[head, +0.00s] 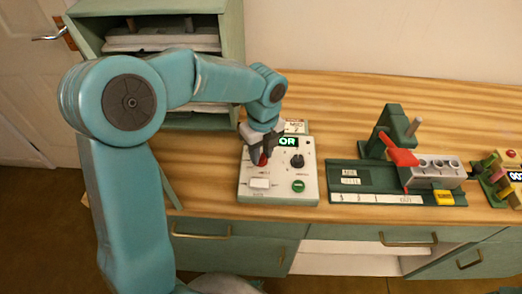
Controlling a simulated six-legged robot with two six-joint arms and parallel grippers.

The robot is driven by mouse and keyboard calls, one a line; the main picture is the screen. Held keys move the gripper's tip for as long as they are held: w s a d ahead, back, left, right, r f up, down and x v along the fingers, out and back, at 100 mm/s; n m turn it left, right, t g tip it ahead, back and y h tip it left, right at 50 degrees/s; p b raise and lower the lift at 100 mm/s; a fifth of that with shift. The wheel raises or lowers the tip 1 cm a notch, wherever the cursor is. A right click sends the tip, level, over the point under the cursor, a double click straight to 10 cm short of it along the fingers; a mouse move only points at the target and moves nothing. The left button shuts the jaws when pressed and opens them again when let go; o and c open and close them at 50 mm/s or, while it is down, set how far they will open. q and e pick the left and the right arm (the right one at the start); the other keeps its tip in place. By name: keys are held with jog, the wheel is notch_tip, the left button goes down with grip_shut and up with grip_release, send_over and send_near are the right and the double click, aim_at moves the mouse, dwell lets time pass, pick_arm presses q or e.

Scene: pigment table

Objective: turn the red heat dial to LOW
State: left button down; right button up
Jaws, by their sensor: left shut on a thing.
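The red heat dial (263,160) sits on the upper left of a pale control box (308,188) on the wooden table. My left gripper (261,155) comes down from above and is shut on the dial, hiding most of it. The dial's pointer and its LOW mark cannot be made out. A black dial (297,160) is to the right. My right gripper is not in view.
A white switch (260,183) and a green button (298,186) are on the box's lower part. A green device with a red lever (401,157) stands to the right. A green shelf cabinet (235,35) stands behind my arm. Bare table lies behind the box.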

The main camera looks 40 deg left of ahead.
pick_arm(q)
jog(key=n, duration=0.8)
jog(key=shift+n, duration=0.3)
jog(key=n, duration=0.4)
jog(key=shift+h+b, duration=0.3)
jog(key=shift+n+b, duration=0.35)
jog(key=shift+n, duration=2.15)
jog(key=shift+r, duration=0.1)
jog(key=c, duration=0.8)
grip_release()
